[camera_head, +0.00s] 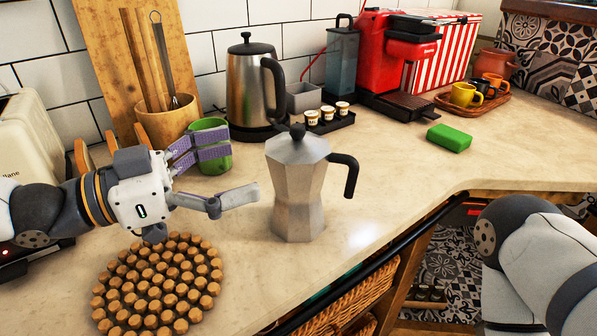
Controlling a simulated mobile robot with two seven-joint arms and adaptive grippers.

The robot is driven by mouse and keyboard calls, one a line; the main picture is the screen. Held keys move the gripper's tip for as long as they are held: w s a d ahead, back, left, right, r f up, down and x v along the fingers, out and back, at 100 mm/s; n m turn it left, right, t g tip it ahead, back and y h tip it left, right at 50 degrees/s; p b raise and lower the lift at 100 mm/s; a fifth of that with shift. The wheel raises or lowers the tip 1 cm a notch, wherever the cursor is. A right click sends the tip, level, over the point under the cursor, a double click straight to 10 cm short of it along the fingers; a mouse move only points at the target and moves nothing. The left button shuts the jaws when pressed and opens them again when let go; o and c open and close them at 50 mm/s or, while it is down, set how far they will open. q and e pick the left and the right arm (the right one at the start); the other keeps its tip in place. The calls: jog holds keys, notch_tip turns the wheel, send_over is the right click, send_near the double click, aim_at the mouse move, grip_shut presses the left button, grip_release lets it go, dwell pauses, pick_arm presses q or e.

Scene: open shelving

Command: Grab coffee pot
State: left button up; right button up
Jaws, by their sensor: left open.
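The coffee pot (297,185) is a silver, faceted moka pot with a black lid knob and a black handle on its right side. It stands upright on the counter near the front edge, in the middle of the head view. My left gripper (238,172) is open and empty, to the left of the pot, with its fingers pointing right towards the pot's body. I cannot tell whether the lower finger touches the pot, but a small gap seems to show. My right arm comes in at the lower right; its gripper is out of view.
A green mug (211,158) stands behind my left gripper. A cork trivet (160,285) lies in front of it. A steel kettle (250,90), a tray of small cups (325,122), a red coffee machine (385,60) and a green sponge (449,138) stand behind. Counter right of the pot is clear.

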aim_at(298, 152)
pick_arm(q)
jog(key=x, duration=0.9)
jog(key=shift+s+d+f, duration=0.15)
jog(key=shift+s+f, duration=0.05)
jog(key=shift+s, duration=0.2)
jog(key=c, duration=1.8)
jog(key=shift+r, duration=0.15)
jog(key=shift+c, duration=0.8)
